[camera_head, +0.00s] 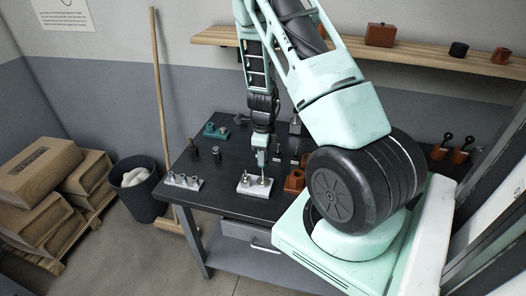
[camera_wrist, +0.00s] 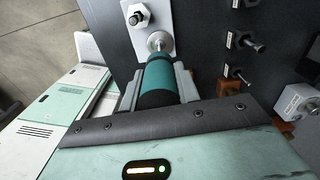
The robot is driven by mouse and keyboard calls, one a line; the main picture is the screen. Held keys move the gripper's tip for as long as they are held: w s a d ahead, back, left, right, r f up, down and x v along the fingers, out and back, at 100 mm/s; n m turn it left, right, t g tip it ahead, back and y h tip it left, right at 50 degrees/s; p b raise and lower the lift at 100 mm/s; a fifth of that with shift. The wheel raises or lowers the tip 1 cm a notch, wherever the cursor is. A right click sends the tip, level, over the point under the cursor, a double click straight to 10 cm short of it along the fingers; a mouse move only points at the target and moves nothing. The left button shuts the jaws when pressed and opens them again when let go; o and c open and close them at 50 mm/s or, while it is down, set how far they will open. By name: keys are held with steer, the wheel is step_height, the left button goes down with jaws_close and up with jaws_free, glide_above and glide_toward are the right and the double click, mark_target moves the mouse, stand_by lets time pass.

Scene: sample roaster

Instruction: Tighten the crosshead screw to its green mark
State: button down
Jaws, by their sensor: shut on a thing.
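My gripper (camera_wrist: 160,88) is shut on the screwdriver (camera_wrist: 167,75), which has a teal handle with a dark band. In the head view my gripper (camera_head: 262,150) is above the light grey metal plate block (camera_head: 246,189) near the table's front edge, with the tool pointing down at it. In the wrist view the plate (camera_wrist: 158,22) carries a hex-headed bolt (camera_wrist: 138,16). A round metal collar shows just past the handle's end. The crosshead screw and the tool's tip are hidden or too small to tell apart. I cannot make out the green mark.
The dark table (camera_head: 225,205) also holds a grey block with several pegs (camera_head: 183,182), a teal fixture (camera_head: 215,131) and a brown block (camera_head: 294,181). Several labelled bolts or pegs (camera_wrist: 240,41) stand right of the tool. A wooden shelf (camera_head: 217,36) runs behind.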

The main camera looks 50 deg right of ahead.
steer(key=shift+m, duration=0.3)
steer(key=shift+r+m+p, duration=0.2)
steer(key=shift+m+p, duration=0.45)
steer(key=shift+m, duration=0.25)
steer(key=shift+f+m+p, duration=0.2)
steer(key=shift+m+p, duration=0.1)
steer(key=shift+m, duration=0.7)
